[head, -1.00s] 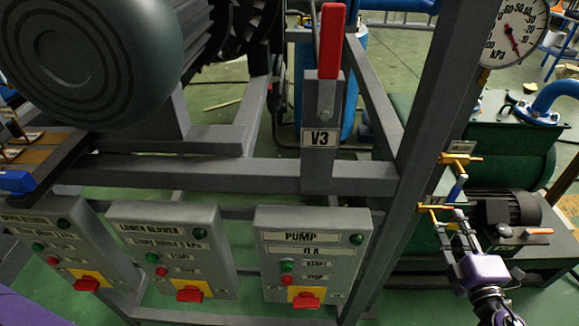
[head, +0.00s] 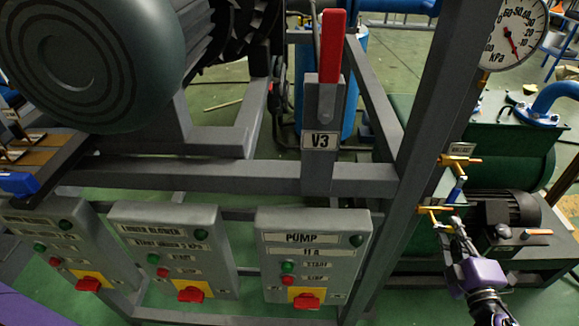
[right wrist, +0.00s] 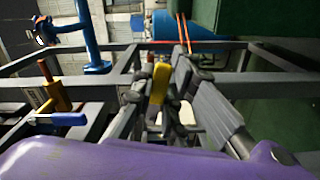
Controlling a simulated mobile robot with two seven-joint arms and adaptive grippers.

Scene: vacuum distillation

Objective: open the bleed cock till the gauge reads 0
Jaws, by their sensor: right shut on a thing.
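The round white gauge (head: 513,38) is at the top right of the head view, cut by the frame edge. Its red needle points down and to the right; the exact reading is too small to tell. Below it, brass fittings (head: 459,161) with a blue lever (head: 457,189) sit beside the grey post. My right gripper (head: 446,221) is at the lower yellow handle (head: 430,209), apparently the bleed cock's. In the right wrist view, the fingers are shut on this yellow handle (right wrist: 158,83). The blue lever (right wrist: 62,119) shows to its left. My left gripper is not in view.
The grey frame post (head: 422,130) stands just left of my right gripper. A dark motor (head: 505,208) is close on its right. The V3 valve with a red lever (head: 331,47) and the pump switch box (head: 313,262) are further left.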

